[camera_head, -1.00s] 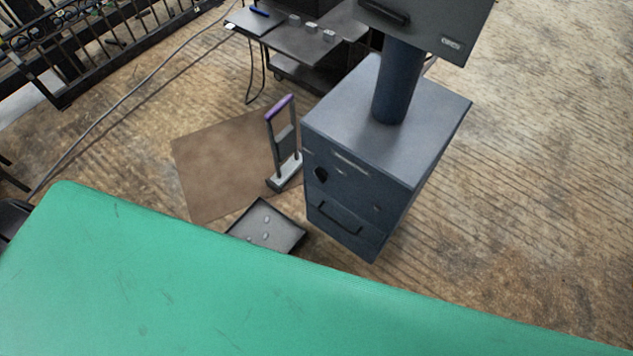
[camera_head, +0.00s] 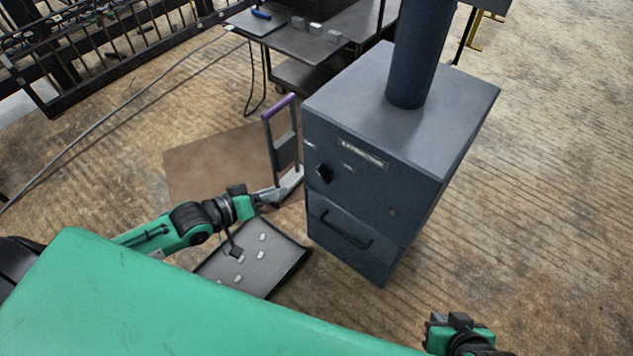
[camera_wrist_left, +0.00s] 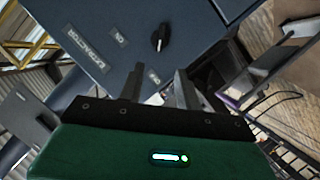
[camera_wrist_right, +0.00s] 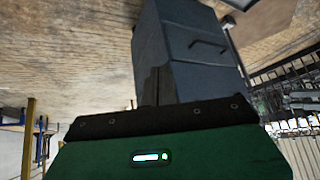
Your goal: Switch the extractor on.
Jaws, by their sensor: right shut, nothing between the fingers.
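The extractor (camera_head: 400,130) is a dark blue-grey cabinet with a thick pipe on top and a nameplate on its front. A black rotary knob (camera_head: 324,174) sits on that front, with a small label on either side. In the left wrist view the knob (camera_wrist_left: 160,38) is ahead of the fingers and clear of them; its setting is hard to read. My left gripper (camera_head: 272,196) is open and empty, left of the knob. Its fingers show apart in the left wrist view (camera_wrist_left: 156,88). My right gripper (camera_head: 462,328) is shut and empty, low and right of the cabinet.
A purple-handled upright frame (camera_head: 281,140) stands just left of the cabinet, close to my left gripper. A black tray (camera_head: 285,272) with several pale pieces lies below it. A drawer handle (camera_head: 346,232) sticks out below the knob. A dark cart (camera_head: 290,45) stands behind. Floor at right is clear.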

